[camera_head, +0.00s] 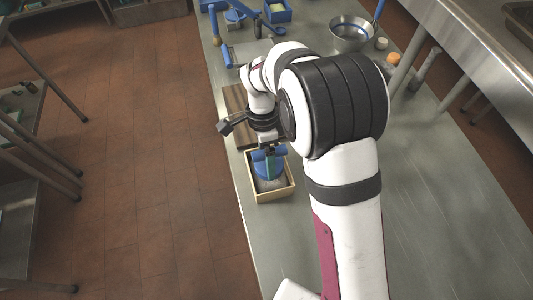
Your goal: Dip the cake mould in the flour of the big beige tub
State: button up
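The beige tub (286,193) is a rectangular box on the steel worktop, near its left edge. Pale greyish flour (268,184) shows in its near part. A blue cake mould (263,166) with a green part is inside the tub's outline, at or just above the flour. I cannot tell whether it touches the flour. My gripper (270,151) points down over the far part of the tub and appears shut on the mould. The fingertips are small and partly hidden.
A brown wooden board (236,101) lies just behind the tub. A metal bowl (351,34), an orange item (393,59) and several blue items (277,11) stand farther back. The worktop (440,190) is clear on the right. Its left edge is close to the tub.

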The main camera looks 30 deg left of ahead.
jog(key=shift+f, duration=1.65)
dwell(0.7)
jog(key=shift+r, duration=4.2)
